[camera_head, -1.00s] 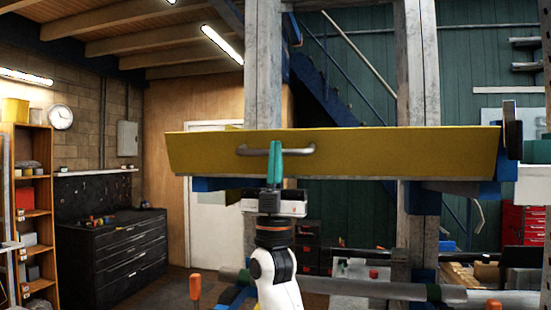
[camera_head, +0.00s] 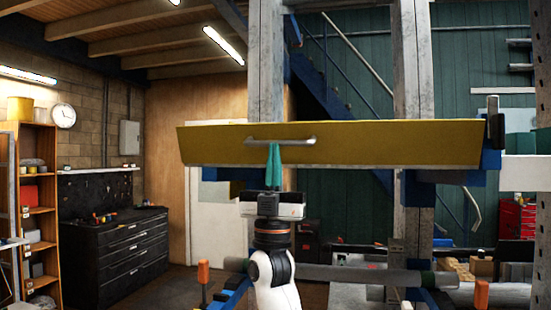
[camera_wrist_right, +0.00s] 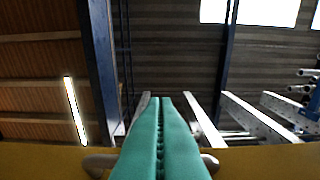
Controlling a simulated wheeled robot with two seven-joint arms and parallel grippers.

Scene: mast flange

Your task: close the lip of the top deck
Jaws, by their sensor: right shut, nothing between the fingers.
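The lip of the top deck is a long yellow panel (camera_head: 390,142) across the middle of the head view, seen from its front face. A grey bar handle (camera_head: 296,140) is fixed on it, left of its middle. My right gripper (camera_head: 275,147) points up with its green fingers shut and empty, in front of the lip at the handle. In the wrist view the fingers (camera_wrist_right: 160,105) cover the middle of the handle, whose ends (camera_wrist_right: 97,162) show on both sides against the yellow lip (camera_wrist_right: 40,162). Contact cannot be told. My left gripper is not in view.
Grey posts (camera_head: 412,60) stand behind the lip. A dark upright piece (camera_head: 493,118) stands at its right end. A grey horizontal tube (camera_head: 370,275) runs below, with orange-handled parts (camera_head: 203,272) near it. A black drawer cabinet (camera_head: 115,255) stands far left.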

